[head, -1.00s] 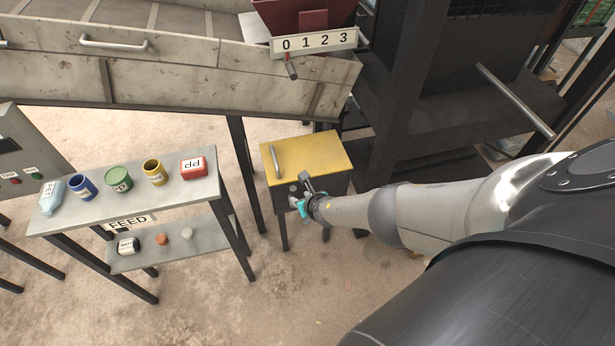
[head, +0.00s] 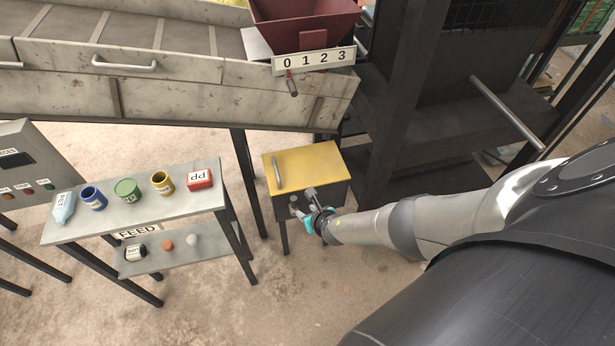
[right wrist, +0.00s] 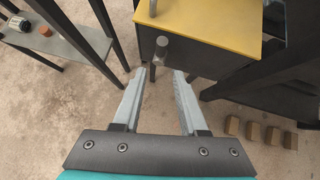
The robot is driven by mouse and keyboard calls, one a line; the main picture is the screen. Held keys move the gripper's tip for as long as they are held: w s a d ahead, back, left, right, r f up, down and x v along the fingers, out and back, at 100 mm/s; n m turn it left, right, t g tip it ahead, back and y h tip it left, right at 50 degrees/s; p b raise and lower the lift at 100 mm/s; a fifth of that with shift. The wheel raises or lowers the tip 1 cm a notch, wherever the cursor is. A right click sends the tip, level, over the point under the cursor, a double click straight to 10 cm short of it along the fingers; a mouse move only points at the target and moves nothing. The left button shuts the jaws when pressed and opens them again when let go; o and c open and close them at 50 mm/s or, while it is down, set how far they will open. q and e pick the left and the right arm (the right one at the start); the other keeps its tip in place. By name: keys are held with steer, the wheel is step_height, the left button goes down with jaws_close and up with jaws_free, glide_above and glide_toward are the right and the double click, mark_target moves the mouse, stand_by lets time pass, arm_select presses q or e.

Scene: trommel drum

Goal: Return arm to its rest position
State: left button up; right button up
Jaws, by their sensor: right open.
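My right gripper (head: 304,216) is low in front of the yellow-topped box (head: 308,167), near the small knobs on its dark front. In the right wrist view, its two grey fingers (right wrist: 157,78) are apart with nothing held between them. A grey lever or knob (right wrist: 161,50) on the box front shows just beyond the fingertips. I cannot tell whether a finger touches it. My right arm reaches in from the right of the head view. My left gripper is not in view.
A feed table (head: 215,188) with several containers stands left of the box. The conveyor's side wall (head: 200,95) and red hopper (head: 300,22) are above and behind. Dark machine frames (head: 400,110) stand right of the box. Several brown blocks (right wrist: 252,131) lie on the floor at right.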

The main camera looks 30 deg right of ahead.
stand_by(0.4)
steer(key=s+a+f+m+g+b, duration=0.2)
steer(key=s+f+m+b, duration=0.3)
steer(key=s+f+m, duration=0.4)
steer(key=s+a+f+m+g+b, duration=0.3)
steer(key=s+f+m, duration=0.6)
steer(key=s, duration=0.8)
steer(key=s+a+f+m+g+y+b, duration=0.1)
steer(key=s+a+f+m+g+b, duration=0.2)
steer(key=s+f+m+b, duration=0.3)
steer(key=s+f+m, duration=0.3)
steer(key=s+m, duration=0.4)
steer(key=m, duration=0.1)
steer(key=shift+s+a+f+b, duration=0.2)
steer(key=shift+a+f+b, duration=0.05)
steer(key=shift+f+b, duration=0.05)
